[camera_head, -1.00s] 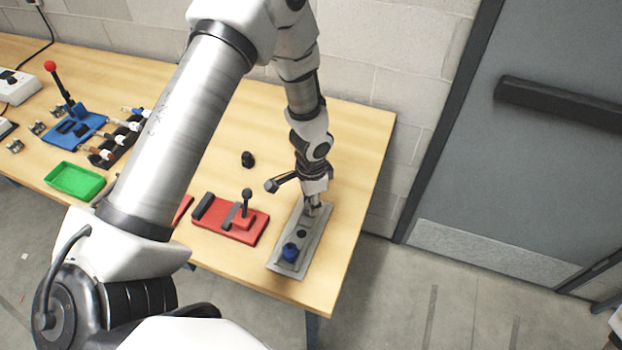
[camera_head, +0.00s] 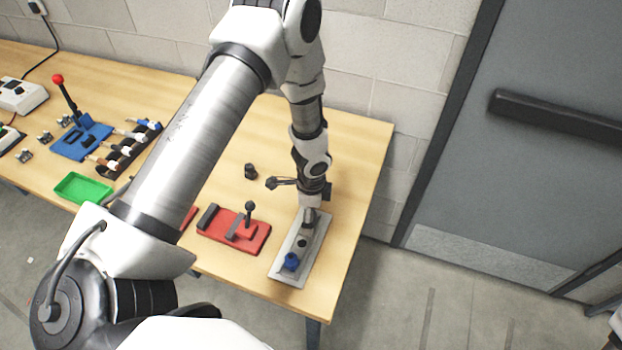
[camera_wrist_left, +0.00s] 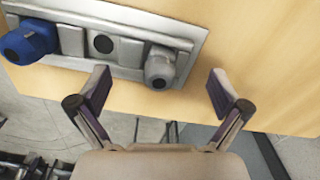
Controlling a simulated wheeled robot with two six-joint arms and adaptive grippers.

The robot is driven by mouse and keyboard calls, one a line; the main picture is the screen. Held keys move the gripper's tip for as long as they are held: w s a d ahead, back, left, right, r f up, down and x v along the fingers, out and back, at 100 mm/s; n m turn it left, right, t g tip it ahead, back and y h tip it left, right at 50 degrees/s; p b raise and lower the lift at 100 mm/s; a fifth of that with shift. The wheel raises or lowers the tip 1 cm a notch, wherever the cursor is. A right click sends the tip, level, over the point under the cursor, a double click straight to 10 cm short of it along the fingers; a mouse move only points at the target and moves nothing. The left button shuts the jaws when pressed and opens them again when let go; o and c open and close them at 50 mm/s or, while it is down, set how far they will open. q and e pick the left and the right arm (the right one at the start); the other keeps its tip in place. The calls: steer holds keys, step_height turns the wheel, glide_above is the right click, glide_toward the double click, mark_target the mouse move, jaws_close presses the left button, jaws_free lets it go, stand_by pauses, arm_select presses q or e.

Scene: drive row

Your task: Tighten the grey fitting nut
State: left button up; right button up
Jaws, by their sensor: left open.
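The grey fitting nut (camera_wrist_left: 160,66) sits at one end of a grey plate (camera_wrist_left: 140,17) in the left wrist view, with a dark hole in its face. It also shows at the plate's far end in the head view (camera_head: 309,217). My left gripper (camera_wrist_left: 160,82) is open, its two fingers apart on either side of the nut in the wrist picture, with no contact visible. In the head view, my left gripper (camera_head: 315,196) is just above the nut, its fingers mostly hidden. A blue nut (camera_head: 291,261) is at the plate's near end. My right gripper is not in view.
A red block with a black-knobbed lever (camera_head: 249,216) stands left of the plate. A small black knob (camera_head: 251,171) lies behind it. A green tray (camera_head: 83,188) and a blue lever base (camera_head: 82,140) are farther left. A grey door (camera_head: 535,150) is at right.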

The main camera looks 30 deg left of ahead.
arm_select(q)
steer(key=shift+r, duration=0.1)
step_height(320, 180, up, 7)
steer(key=p, duration=0.6)
stand_by(0.4)
